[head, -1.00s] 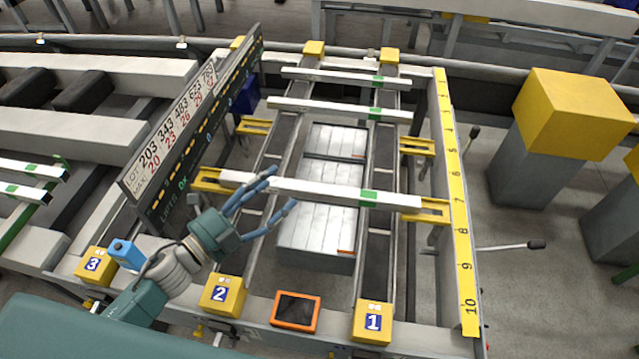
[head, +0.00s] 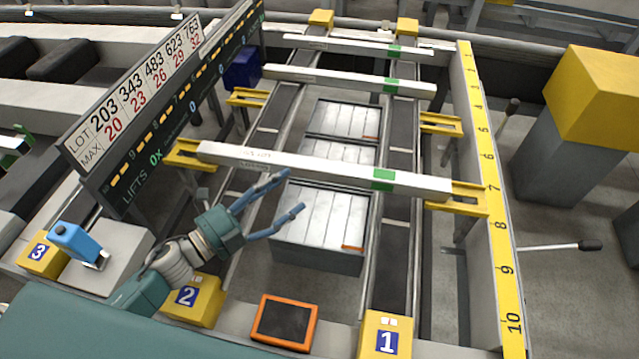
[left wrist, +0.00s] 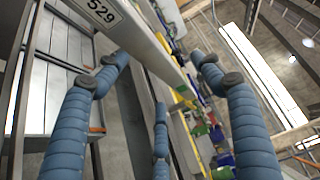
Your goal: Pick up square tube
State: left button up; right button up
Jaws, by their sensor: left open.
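Three white square tubes with green bands lie across the rails. The nearest tube (head: 330,167) rests with its ends on yellow brackets (head: 186,154) and (head: 457,197). The middle tube (head: 340,80) and far tube (head: 350,46) lie behind it. My left gripper (head: 293,190) is open and empty, on the near side of the nearest tube; its upper finger reaches the tube's lower edge in the picture. In the left wrist view, a tube with a label reading 529 (left wrist: 145,45) passes between the spread blue fingers. Contact cannot be told. My right gripper is not in view.
Metal boxes (head: 322,225) sit below between the rails. A yellow scale (head: 500,240) runs along the right side and a dark sign board (head: 150,110) along the left. Yellow blocks numbered 1 (head: 385,330), 2 (head: 200,300) and 3 (head: 42,258) and an orange-framed tablet (head: 284,321) line the front.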

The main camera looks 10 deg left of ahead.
aim_at(310, 177)
pick_arm(q)
jog(key=w+d, duration=0.1)
jog(key=w+d+f, duration=0.1)
jog(key=w, duration=0.1)
jog(key=w+d+f, duration=0.1)
jog(key=shift+w+d, duration=0.15)
jog(key=shift+w, duration=0.1)
jog(key=p+x, duration=0.2)
jog(key=x, duration=0.3)
jog(key=shift+r, duration=0.15)
jog(key=shift+w+d, duration=0.15)
grip_shut()
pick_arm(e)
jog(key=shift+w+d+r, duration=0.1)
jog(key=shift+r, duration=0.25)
